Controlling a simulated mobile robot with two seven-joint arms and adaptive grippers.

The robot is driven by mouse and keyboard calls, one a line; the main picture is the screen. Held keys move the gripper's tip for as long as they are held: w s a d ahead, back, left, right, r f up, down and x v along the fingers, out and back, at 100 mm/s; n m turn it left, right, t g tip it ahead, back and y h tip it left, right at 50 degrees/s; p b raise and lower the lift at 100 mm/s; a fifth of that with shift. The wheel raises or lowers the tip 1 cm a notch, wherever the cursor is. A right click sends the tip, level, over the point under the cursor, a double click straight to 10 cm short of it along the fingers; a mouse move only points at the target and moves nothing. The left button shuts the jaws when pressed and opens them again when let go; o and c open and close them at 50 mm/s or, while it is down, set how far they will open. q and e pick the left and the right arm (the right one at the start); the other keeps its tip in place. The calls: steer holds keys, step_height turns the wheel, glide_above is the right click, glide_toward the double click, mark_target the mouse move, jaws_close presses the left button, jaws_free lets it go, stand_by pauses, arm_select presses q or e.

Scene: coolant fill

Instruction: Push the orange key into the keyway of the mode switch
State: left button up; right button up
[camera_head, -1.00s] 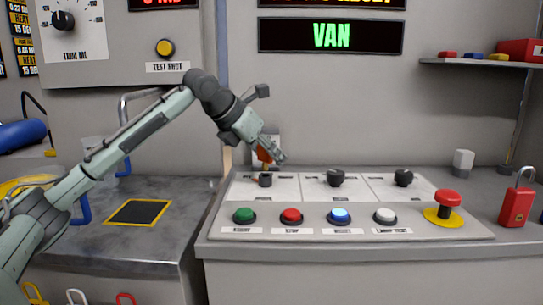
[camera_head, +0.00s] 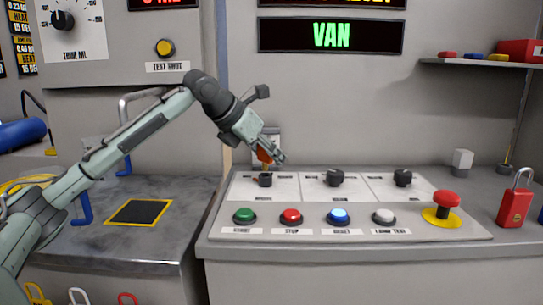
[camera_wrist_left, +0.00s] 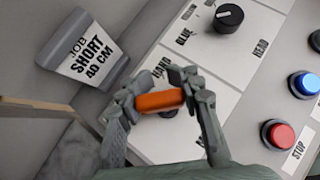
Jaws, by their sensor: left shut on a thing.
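My left gripper (camera_head: 272,152) is shut on the orange key (camera_head: 264,155) and holds it just above the leftmost switch of the sloped panel. In the left wrist view the orange key (camera_wrist_left: 160,101) lies across between the two fingertips. The mode switch (camera_head: 265,179), a dark round switch labelled HAND, stands right below the key in the head view. A short yellowish shank shows between the orange grip and the switch. I cannot tell whether its tip touches or enters the keyway. In the wrist view the key and fingers hide most of the switch. My right gripper is not in view.
Two black knobs (camera_head: 335,178) (camera_head: 402,177) stand to the right on the panel. A row of buttons, with a green one (camera_head: 244,215) at the left, lies in front. A red emergency button (camera_head: 446,199) and a red padlock (camera_head: 516,204) are farther right. A job card (camera_wrist_left: 88,55) stands behind the switch.

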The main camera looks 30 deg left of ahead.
mark_target(265, 162)
arm_select(q)
steer(key=shift+p, duration=0.5)
stand_by(0.7)
steer(key=shift+p, duration=0.5)
steer(key=shift+f+b, duration=0.35)
steer(key=shift+f, duration=1.25)
steer(key=o, duration=1.1)
steer(key=v, duration=1.2)
steer(key=shift+r, duration=0.1)
